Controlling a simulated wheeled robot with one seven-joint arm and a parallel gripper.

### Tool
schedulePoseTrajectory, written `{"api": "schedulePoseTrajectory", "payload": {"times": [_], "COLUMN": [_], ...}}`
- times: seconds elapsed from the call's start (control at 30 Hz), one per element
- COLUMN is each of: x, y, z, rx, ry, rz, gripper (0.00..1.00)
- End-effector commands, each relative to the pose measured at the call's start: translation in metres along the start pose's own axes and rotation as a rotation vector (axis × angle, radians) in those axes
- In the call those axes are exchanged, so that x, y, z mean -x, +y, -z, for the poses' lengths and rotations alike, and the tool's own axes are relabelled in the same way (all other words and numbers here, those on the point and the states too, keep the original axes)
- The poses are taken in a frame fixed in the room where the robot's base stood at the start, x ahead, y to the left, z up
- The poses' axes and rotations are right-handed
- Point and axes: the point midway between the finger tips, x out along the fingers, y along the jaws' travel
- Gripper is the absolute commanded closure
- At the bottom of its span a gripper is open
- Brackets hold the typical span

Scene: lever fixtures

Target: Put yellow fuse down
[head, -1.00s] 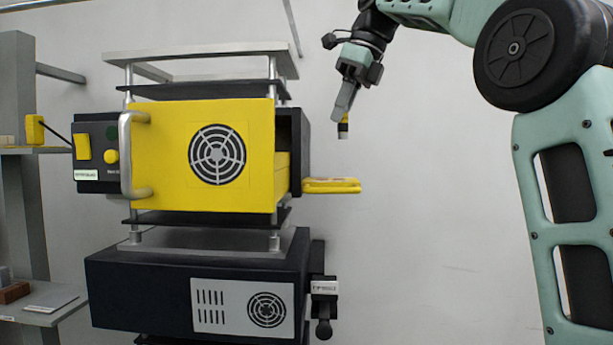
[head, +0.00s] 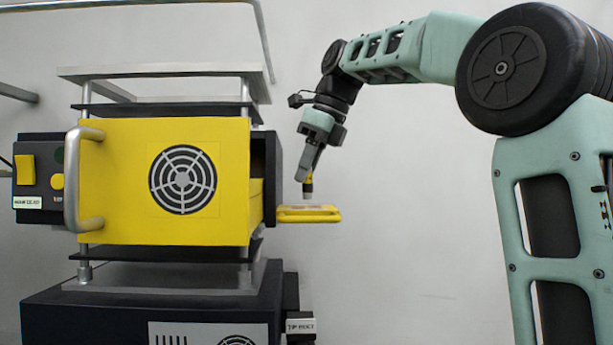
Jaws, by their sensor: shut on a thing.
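The yellow fuse (head: 308,186) is a small yellow and dark cylinder with a metallic lower end. My gripper (head: 305,174) is shut on it and holds it roughly upright. The fuse hangs just above a yellow tray (head: 322,214) that sticks out from the right side of the yellow unit. A thin gap seems to show between the fuse's lower end and the tray, but I cannot tell for certain whether they touch. The gripper's fingers hide the fuse's upper part.
The yellow unit (head: 120,180) with a round vent and a grey handle (head: 72,178) stands left of the tray. A dark control box (head: 36,205) is at its left, and a dark unit (head: 75,310) lies below. The space right of the tray is clear.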

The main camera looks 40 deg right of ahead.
Motion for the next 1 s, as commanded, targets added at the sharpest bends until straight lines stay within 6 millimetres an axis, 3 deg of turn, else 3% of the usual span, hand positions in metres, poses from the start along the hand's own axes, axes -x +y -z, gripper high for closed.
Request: {"api": "schedulePoseTrajectory", "payload": {"times": [0.13,0.53,0.57,0.6,1.0], "x": [-0.011,-0.015,-0.014,-0.014,-0.009], "y": [0.0,0.0,0.0,0.0,0.0], "z": [0.004,0.006,0.006,0.006,0.004], "rx": [0.0,0.001,0.001,0.001,0.001], "ry": [0.0,0.0,-0.001,-0.001,-0.001], "rz": [0.0,0.0,0.0,0.0,0.001], "gripper": [1.0,1.0,0.77,0.65,0.63]}}
